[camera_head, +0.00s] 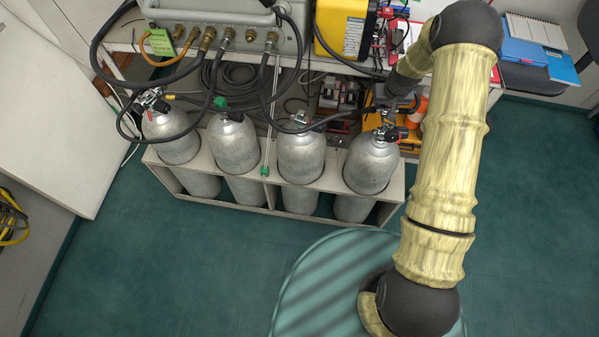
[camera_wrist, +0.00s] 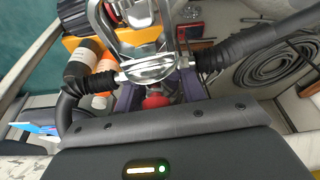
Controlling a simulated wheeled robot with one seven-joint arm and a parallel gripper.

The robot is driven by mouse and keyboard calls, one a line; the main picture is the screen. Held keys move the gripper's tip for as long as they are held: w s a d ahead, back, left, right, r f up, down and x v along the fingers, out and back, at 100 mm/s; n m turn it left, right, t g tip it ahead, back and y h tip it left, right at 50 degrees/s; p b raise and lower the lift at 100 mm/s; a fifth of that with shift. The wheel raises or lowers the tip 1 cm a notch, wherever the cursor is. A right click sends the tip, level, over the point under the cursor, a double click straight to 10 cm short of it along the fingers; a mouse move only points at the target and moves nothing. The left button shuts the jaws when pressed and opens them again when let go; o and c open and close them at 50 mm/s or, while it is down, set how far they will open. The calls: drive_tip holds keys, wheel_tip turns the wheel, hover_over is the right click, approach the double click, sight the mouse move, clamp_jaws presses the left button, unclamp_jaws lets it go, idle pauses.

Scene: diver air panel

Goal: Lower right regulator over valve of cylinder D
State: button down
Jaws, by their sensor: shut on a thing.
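My gripper (camera_wrist: 157,88) is shut on the right regulator (camera_wrist: 150,69), a silvery metal body with black hoses leading off both sides. In the wrist view, a metal valve with a dark and red knob (camera_wrist: 122,12) shows just beyond the regulator. In the head view, the rightmost grey cylinder (camera_head: 371,165), which I take as cylinder D, stands upright in the rack, its valve (camera_head: 391,133) on top. My gripper is by that valve, mostly hidden behind my arm. I cannot tell whether the regulator touches the valve. No letter is readable on the cylinder.
A grey panel (camera_head: 215,25) and a yellow case (camera_head: 345,28) stand behind. An orange bottle (camera_wrist: 104,65) is near the gripper.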

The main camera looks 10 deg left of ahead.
sight(388, 133)
drive_tip(key=shift+r, duration=0.15)
drive_tip(key=r+p, duration=0.1)
drive_tip(key=r, duration=0.1)
drive_tip(key=r+p, duration=0.1)
drive_tip(key=r, duration=0.2)
drive_tip(key=shift+s+r, duration=0.2)
drive_tip(key=shift+r, duration=0.15)
drive_tip(key=shift+m, duration=0.8)
drive_tip(key=s, duration=0.4)
drive_tip(key=s+f+b, duration=0.1)
drive_tip(key=s, duration=0.4)
drive_tip(key=s+b, duration=0.1)
drive_tip(key=s, duration=0.3)
drive_tip(key=shift+s+f, duration=0.15)
drive_tip(key=shift+f, duration=0.1)
drive_tip(key=shift+d, duration=0.1)
